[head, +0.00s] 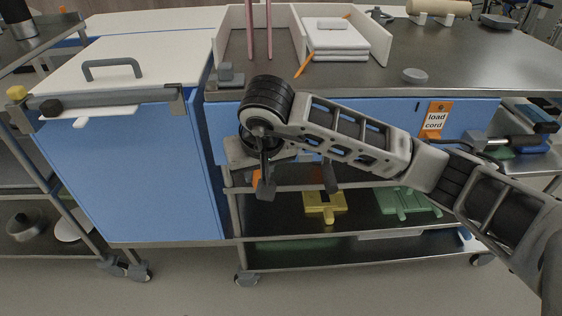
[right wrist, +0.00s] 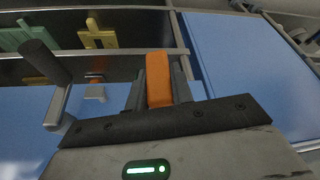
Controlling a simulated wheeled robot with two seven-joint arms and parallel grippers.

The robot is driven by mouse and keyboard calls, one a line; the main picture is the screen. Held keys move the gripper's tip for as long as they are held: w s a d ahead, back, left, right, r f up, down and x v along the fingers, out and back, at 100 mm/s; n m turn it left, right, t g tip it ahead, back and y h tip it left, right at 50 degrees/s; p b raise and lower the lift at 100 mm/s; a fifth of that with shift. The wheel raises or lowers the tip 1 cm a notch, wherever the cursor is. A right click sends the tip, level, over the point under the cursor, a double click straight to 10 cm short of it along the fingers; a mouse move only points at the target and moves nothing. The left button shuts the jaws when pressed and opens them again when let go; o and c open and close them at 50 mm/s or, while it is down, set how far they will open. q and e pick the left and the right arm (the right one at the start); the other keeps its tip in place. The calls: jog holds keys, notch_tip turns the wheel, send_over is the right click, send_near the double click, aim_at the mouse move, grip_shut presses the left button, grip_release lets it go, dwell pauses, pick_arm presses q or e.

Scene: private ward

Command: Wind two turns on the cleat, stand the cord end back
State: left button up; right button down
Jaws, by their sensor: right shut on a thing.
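My right gripper (head: 261,181) hangs in front of the trolley's blue front, below its top. In the right wrist view, its fingers (right wrist: 160,85) are shut on an orange block-like piece (right wrist: 159,78). A bit of that orange piece (head: 257,178) shows in the head view, mostly hidden by a finger. I cannot tell if it is the cord end. An orange tag reading "load cord" (head: 436,115) is on the front at right; a dark cord (head: 462,143) runs near it, partly behind my arm. I cannot make out the cleat for certain. My left gripper is out of view.
A dark bar on a grey post (right wrist: 48,72) stands beside my gripper in the right wrist view. A yellow piece (head: 325,207) and a green piece (head: 405,204) lie on the lower shelf. A blue cabinet (head: 130,180) stands at left.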

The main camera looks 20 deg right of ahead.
jog(key=f+b, duration=0.1)
jog(key=f, duration=0.3)
jog(key=shift+a+f+b, duration=0.2)
jog(key=shift+b, duration=0.2)
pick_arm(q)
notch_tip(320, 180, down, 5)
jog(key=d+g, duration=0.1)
pick_arm(e)
jog(key=s+d+f, duration=0.1)
jog(key=d, duration=0.4)
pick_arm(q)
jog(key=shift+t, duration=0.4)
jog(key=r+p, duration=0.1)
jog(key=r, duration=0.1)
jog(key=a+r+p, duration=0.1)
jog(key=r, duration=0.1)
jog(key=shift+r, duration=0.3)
pick_arm(e)
notch_tip(320, 180, up, 6)
jog(key=d, duration=0.1)
jog(key=shift+s+d+r, duration=0.2)
jog(key=shift+s+d, duration=0.2)
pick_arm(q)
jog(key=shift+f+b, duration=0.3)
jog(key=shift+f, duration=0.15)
pick_arm(e)
jog(key=s+a, duration=0.2)
jog(key=s, duration=0.4)
jog(key=shift+s, duration=0.35)
